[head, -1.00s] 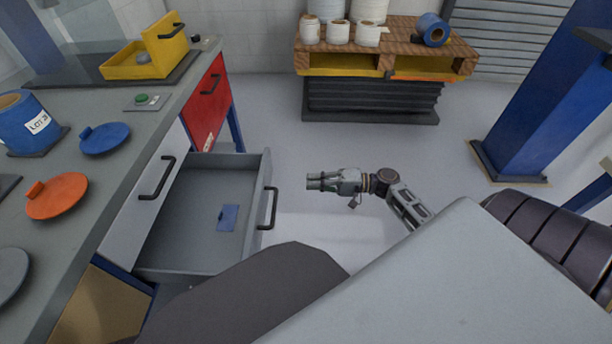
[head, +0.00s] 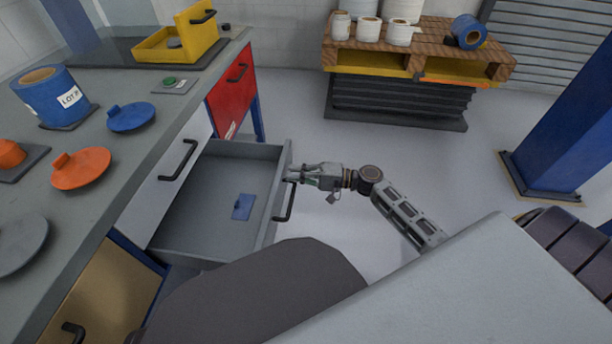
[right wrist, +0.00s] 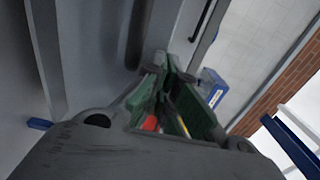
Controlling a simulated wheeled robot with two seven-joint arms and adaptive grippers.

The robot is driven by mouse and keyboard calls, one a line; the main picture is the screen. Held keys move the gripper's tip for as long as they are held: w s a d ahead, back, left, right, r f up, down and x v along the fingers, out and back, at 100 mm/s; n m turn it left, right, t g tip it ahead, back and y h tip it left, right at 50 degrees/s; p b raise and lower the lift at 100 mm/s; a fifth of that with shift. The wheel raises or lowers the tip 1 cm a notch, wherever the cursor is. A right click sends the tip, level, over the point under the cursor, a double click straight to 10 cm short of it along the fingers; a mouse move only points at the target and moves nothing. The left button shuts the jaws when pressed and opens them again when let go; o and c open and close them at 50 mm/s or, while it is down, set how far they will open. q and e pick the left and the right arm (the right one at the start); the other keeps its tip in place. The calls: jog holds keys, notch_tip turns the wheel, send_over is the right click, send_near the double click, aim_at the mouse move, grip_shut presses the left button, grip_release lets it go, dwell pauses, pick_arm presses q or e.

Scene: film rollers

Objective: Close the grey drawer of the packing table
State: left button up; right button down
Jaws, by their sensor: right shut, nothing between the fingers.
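The grey drawer (head: 211,252) of the packing table (head: 98,178) is pulled well out, with a small blue piece (head: 242,207) lying inside. Its dark bar handle (head: 286,204) is on the drawer front. My right gripper (head: 290,175) is shut and empty, its fingertips at the far end of the drawer front, just above the handle's top end. Whether they touch it cannot be told. In the right wrist view, the green-padded fingers (right wrist: 172,90) point away from the camera, with a blurred grey surface beside them. My left gripper is not in view.
A red drawer front (head: 231,92) is shut beyond the grey drawer. On the table top are a blue roll (head: 45,97), blue and orange lids, and a yellow bin (head: 178,42). A pallet with rolls (head: 416,62) stands at the back. The floor right of the drawer is clear.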

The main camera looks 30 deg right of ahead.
jog(key=shift+w+a, duration=0.25)
jog(key=shift+a, duration=0.1)
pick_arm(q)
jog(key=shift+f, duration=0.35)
pick_arm(e)
jog(key=shift+a, duration=0.1)
jog(key=shift+w, duration=0.1)
